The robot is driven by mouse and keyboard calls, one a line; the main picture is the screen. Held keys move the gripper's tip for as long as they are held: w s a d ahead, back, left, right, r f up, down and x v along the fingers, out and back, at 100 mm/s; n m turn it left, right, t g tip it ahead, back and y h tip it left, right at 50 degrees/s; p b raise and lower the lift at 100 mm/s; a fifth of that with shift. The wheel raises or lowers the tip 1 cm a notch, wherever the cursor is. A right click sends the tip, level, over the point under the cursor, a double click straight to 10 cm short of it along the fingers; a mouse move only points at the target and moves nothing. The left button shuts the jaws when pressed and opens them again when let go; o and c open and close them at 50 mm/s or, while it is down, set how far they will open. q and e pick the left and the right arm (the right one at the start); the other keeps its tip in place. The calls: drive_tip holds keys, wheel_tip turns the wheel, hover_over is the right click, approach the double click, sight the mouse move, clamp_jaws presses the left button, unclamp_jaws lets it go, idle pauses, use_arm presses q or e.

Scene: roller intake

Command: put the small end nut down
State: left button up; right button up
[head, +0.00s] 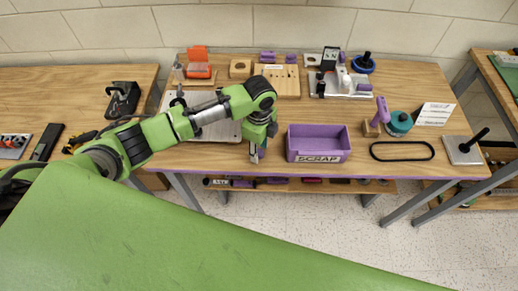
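My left gripper (256,154) points down over the front part of the wooden table (380,185), just left of the purple bin marked SCRAP (319,158). Its fingers are small and dark here, and I cannot tell whether they are open or shut. I cannot make out the small end nut; anything between the fingers is too small to see or hidden. My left arm covers part of a light grey plate (212,132) on the table. My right gripper is not in view.
Behind stand a wooden block with holes (283,80), an orange box (198,70) and a grey tray of parts (345,84). To the right are a teal round object (399,123), a black belt loop (402,150) and a plate with a black handle (463,150).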

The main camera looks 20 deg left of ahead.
sight(259, 152)
use_arm(q)
wheel_tip(259, 152, up, 12)
drive_tip(key=b, duration=0.1)
drive_tip(key=shift+f, duration=0.2)
idle(0.4)
